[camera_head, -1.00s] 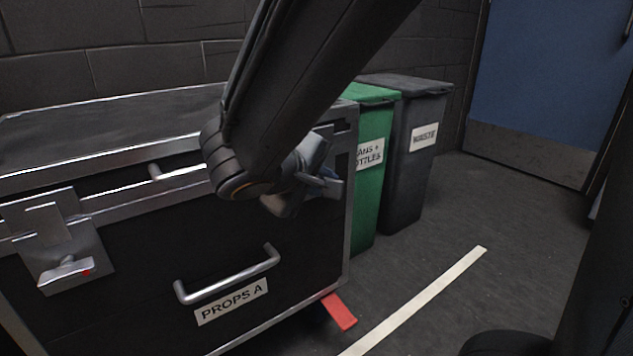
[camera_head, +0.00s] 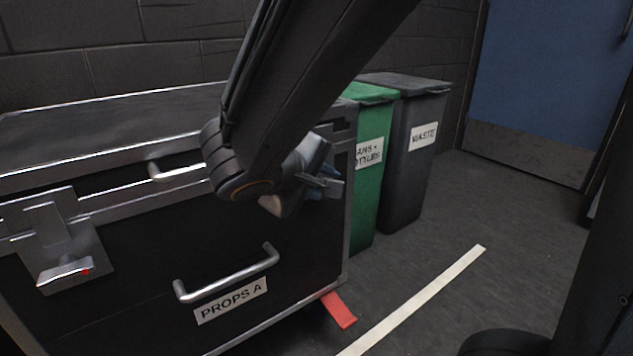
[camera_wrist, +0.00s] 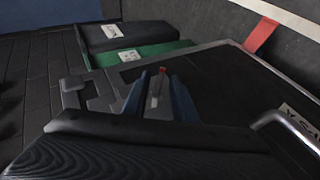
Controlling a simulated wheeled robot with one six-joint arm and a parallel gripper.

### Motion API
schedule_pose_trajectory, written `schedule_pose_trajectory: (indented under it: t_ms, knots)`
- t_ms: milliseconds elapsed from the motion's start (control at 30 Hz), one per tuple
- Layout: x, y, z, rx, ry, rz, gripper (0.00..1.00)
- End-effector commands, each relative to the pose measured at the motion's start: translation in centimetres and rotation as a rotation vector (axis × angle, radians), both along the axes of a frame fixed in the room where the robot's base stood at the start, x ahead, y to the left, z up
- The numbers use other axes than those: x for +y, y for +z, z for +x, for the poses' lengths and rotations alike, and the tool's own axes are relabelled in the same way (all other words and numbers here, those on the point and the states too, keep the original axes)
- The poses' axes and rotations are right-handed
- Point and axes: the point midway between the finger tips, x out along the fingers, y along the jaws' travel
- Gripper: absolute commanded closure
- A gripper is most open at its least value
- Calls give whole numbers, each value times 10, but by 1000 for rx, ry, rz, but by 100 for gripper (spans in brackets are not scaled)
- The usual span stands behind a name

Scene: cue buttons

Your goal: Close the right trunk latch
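The black trunk (camera_head: 130,315) has metal edges and a PROPS A label. Its left latch (camera_head: 62,245) is a metal plate with a red-dotted turn handle. The right latch is largely hidden behind my gripper in the head view. In the wrist view, the right latch's plate (camera_wrist: 75,88) shows left of my fingers, and its narrow handle with a red tip (camera_wrist: 161,71) shows between them. My gripper (camera_wrist: 158,98) is at the trunk's front right, its two bluish fingers apart on either side of the handle. Whether they touch it, I cannot tell.
A metal pull handle (camera_head: 230,280) sticks out from the trunk's front. A green bin (camera_head: 370,190) and a dark waste bin (camera_head: 415,165) stand close to the trunk's right side. Red tape (camera_head: 339,310) and a white line (camera_head: 425,295) mark the floor. Open floor lies at right.

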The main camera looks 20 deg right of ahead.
Motion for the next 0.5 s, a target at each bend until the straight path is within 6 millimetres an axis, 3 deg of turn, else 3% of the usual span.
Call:
schedule_pose_trajectory:
  t_ms: [300,500]
  knots:
    - [8,9,-11,2,0,-1,75]
    - [35,8,-34,3,6,-1,75]
